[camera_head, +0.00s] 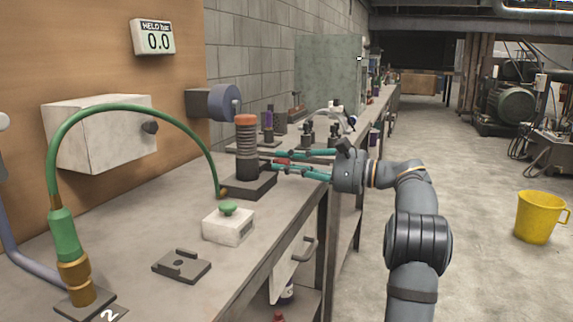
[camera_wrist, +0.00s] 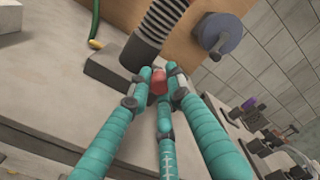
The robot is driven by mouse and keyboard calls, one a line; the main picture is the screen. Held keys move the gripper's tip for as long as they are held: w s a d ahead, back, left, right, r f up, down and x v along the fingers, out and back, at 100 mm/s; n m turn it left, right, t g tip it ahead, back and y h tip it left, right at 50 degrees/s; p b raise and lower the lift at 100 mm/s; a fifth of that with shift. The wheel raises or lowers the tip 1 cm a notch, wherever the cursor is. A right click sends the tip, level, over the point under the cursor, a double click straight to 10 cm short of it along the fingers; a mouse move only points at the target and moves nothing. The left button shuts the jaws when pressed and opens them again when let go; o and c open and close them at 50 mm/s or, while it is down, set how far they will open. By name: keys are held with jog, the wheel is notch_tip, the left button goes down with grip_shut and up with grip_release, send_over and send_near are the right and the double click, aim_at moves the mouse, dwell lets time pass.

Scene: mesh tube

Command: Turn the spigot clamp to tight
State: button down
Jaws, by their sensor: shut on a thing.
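The dark ribbed tube (camera_head: 246,145) with an orange top stands upright on a dark block (camera_head: 262,185) on the bench. It also shows in the wrist view (camera_wrist: 163,22), where its top is out of frame. A small red piece (camera_wrist: 158,84), seemingly the spigot clamp's handle, sits at the tube's lower side; in the head view it shows as a red spot (camera_head: 283,161). My gripper (camera_head: 275,161), with teal fingers, reaches in from the right and is shut on the red piece. The fingertips hide part of it and the clamp band, so its setting cannot be read.
A white box with a green button (camera_head: 228,209) and a slotted plate (camera_head: 182,266) lie in front. A green hose (camera_head: 135,107) arches to the block. A grey round fitting (camera_head: 224,103) juts from behind. Small items stand farther along the bench.

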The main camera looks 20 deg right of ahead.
jog(key=c, duration=1.9)
grip_release()
jog(key=shift+d+f, duration=0.2)
jog(key=shift+d, duration=0.05)
jog(key=o, duration=0.3)
jog(key=shift+a+r, duration=0.1)
jog(key=shift+a, duration=0.05)
jog(key=v, duration=1.2)
jog(key=shift+a, duration=0.1)
jog(key=x, duration=1.2)
jog(key=shift+r, duration=0.1)
